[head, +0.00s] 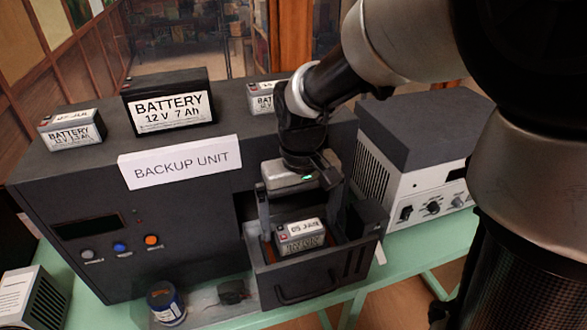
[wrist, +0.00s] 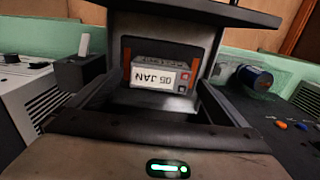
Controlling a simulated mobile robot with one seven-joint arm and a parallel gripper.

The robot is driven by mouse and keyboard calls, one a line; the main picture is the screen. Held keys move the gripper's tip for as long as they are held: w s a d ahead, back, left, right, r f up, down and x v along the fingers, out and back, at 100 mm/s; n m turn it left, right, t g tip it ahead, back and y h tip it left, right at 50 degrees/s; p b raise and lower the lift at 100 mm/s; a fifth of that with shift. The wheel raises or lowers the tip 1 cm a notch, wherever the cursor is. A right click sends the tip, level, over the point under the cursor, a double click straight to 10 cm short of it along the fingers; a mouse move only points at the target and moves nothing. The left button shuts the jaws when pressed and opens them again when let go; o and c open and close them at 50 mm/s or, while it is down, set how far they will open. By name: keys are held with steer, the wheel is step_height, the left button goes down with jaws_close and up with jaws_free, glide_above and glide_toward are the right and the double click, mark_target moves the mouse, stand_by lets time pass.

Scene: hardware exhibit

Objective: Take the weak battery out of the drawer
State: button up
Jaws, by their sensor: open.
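The drawer (head: 345,262) of the dark backup unit is pulled open. A small grey battery (head: 302,242) with a date label sits upright inside it. In the wrist view the battery (wrist: 160,76) shows its "05 JAN" label upside down, between orange-brown strips. My gripper (head: 300,222) points down over the drawer with its fingers spread, one on each side of the battery. It is open and holds nothing. In the wrist view its two dark fingers (wrist: 157,88) reach towards the battery's sides. I cannot tell whether they touch it.
The backup unit (head: 190,245) carries a small battery (head: 71,133), a large battery (head: 168,105) and a partly hidden one (head: 261,100) on top. A blue can (head: 166,303) stands left of the drawer. A white-grey device (head: 420,170) stands close on the right, on the green table (head: 412,237).

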mark_target(300, 228)
step_height(300, 228, down, 4)
steer(key=shift+r, duration=0.1)
steer(key=c, duration=1.6)
